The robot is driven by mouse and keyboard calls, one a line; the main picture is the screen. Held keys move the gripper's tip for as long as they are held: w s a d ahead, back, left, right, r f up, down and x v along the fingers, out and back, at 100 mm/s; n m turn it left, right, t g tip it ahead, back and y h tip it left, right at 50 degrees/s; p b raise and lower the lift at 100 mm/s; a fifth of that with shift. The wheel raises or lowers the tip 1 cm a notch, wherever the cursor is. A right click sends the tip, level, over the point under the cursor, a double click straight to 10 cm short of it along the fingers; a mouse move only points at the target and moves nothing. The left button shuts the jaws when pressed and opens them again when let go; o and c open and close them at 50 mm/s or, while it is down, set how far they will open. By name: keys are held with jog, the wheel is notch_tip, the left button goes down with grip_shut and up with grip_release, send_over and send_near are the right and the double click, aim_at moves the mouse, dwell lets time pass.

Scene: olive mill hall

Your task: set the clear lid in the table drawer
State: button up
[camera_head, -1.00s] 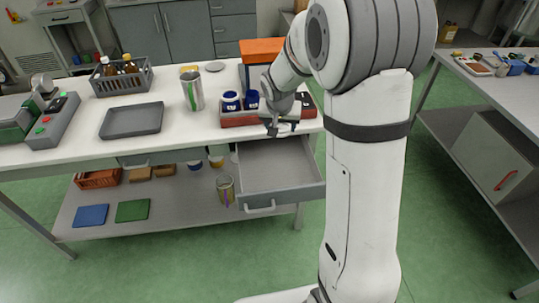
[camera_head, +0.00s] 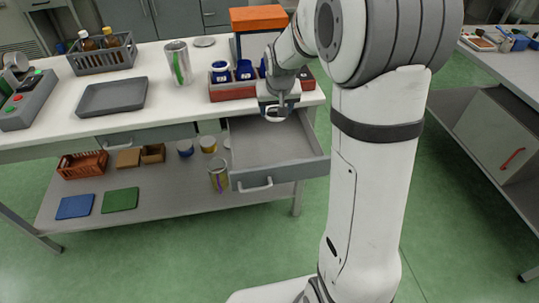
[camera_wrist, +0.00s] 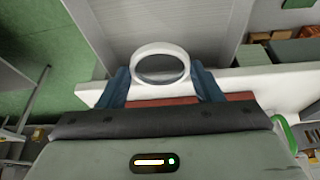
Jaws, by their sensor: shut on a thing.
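The clear lid (camera_wrist: 160,47) shows in the wrist view as a ring with a pale rim and see-through middle. My gripper (camera_wrist: 162,85) is shut on it, with one blue finger on each side. In the head view my gripper (camera_head: 276,108) and the lid (camera_head: 275,118) are at the table's front edge, over the back part of the drawer. The table drawer (camera_head: 265,150) is pulled open, and its visible floor is bare. Its grey interior also fills the upper middle of the wrist view (camera_wrist: 205,25). The lid's exact height above the drawer cannot be told.
A red tray (camera_head: 228,92) with blue-rimmed jars stands on the table behind my gripper, beside an orange-topped box (camera_head: 258,18). A metal cup (camera_head: 178,66), grey tray (camera_head: 112,96) and bottle crate (camera_head: 102,58) stand further left. Tins and an orange crate (camera_head: 82,165) sit on the lower shelf.

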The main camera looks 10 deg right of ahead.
aim_at(273, 151)
jog(key=f+n+b, duration=0.1)
jog(key=f+b, duration=0.2)
jog(key=f, duration=0.2)
jog(key=f+n+b, duration=0.1)
jog(key=f+b, duration=0.1)
jog(key=f, duration=0.3)
jog(key=f+y+b, duration=0.1)
jog(key=f+b, duration=0.2)
jog(key=f, duration=0.2)
jog(key=shift+s+a+f+n+b, duration=0.2)
jog(key=shift+f+n+b, duration=0.1)
jog(key=shift+n, duration=0.1)
jog(key=shift+f, duration=0.2)
jog(key=o, duration=0.9)
jog(key=shift+r, duration=0.1)
jog(key=shift+o, duration=0.2)
jog(key=p+v, duration=0.1)
jog(key=v, duration=1.1)
jog(key=shift+d+p, duration=0.2)
jog(key=shift+p, duration=0.15)
jog(key=shift+s, duration=0.1)
